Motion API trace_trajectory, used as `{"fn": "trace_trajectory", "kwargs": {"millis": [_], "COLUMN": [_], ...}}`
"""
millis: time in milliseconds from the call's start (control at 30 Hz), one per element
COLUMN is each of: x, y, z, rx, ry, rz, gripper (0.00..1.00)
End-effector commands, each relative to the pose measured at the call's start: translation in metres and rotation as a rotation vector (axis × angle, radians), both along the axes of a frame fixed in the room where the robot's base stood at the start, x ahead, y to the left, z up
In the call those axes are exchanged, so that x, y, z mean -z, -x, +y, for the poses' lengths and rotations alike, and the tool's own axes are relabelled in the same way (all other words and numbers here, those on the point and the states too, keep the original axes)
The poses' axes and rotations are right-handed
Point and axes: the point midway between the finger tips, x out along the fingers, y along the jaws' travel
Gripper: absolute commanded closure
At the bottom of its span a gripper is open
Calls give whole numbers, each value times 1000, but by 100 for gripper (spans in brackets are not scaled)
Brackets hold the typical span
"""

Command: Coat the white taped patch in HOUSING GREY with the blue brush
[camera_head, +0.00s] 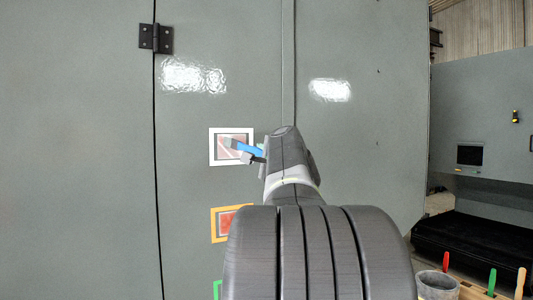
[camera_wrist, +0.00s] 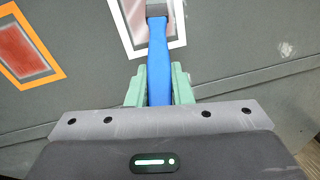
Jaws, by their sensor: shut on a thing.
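The white taped patch (camera_head: 231,156) is on the grey cabinet front. Inside its white tape it looks partly pinkish-red and partly grey in the head view; it also shows at the top of the wrist view (camera_wrist: 132,14). My gripper (camera_wrist: 159,86) is shut on the blue brush (camera_wrist: 159,62), with the green fingers on either side of its handle. The brush (camera_head: 249,150) reaches over the patch, its grey head inside the tape. I cannot tell whether the bristles touch the surface. My arm hides part of the cabinet right of the patch.
An orange taped patch (camera_head: 214,224), red inside, sits below the white one, partly behind my arm. A bit of green tape (camera_head: 217,289) shows lower down.

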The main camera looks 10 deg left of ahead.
Motion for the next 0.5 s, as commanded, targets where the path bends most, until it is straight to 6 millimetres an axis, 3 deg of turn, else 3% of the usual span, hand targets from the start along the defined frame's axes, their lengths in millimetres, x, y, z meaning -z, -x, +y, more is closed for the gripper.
{"fn": "trace_trajectory", "kwargs": {"millis": [500], "x": [-1], "y": [13], "z": [20], "rx": [-2], "ry": [0], "rz": [0], "gripper": [100]}}
